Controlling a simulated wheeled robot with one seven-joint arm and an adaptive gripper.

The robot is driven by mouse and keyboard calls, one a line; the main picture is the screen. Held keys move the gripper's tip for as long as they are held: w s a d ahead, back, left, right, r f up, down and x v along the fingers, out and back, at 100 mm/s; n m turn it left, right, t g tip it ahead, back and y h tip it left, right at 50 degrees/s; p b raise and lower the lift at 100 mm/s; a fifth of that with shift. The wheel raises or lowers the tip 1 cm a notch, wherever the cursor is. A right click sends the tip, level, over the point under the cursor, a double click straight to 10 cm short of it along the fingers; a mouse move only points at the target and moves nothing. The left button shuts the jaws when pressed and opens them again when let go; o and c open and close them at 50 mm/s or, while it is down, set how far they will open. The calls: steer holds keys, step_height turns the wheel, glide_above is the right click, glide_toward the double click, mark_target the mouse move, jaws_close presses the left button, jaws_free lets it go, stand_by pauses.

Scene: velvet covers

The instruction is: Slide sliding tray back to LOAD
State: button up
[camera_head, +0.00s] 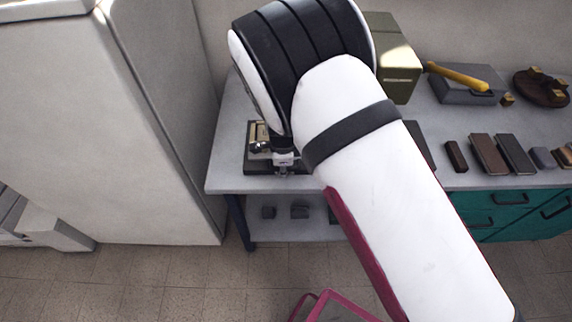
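A small dark-based device with a brassy plate (259,134) sits near the left front of the grey table; it may carry the sliding tray, but I cannot tell the tray or any LOAD mark apart. My white arm with dark bands crosses the middle of the view and covers the device's right side. The end of my arm, with my gripper (284,170), is low over the device's front right part. The fingers are too small and too hidden to show whether they are open or touching anything.
The grey table (225,170) also bears an olive box (397,70), a dark block with a yellow-handled tool (458,76), a round brown dish (541,90) and several dark blocks (488,154). A tall white cabinet (110,130) stands close on the left. Teal drawers (495,222) are below right.

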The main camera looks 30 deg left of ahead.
steer(key=shift+w+d, duration=0.15)
steer(key=shift+r, duration=0.6)
step_height(320, 180, up, 11)
steer(key=s+d, duration=0.1)
steer(key=shift+s+f, duration=0.2)
steer(key=shift+s, duration=0.2)
steer(key=shift+d, duration=0.1)
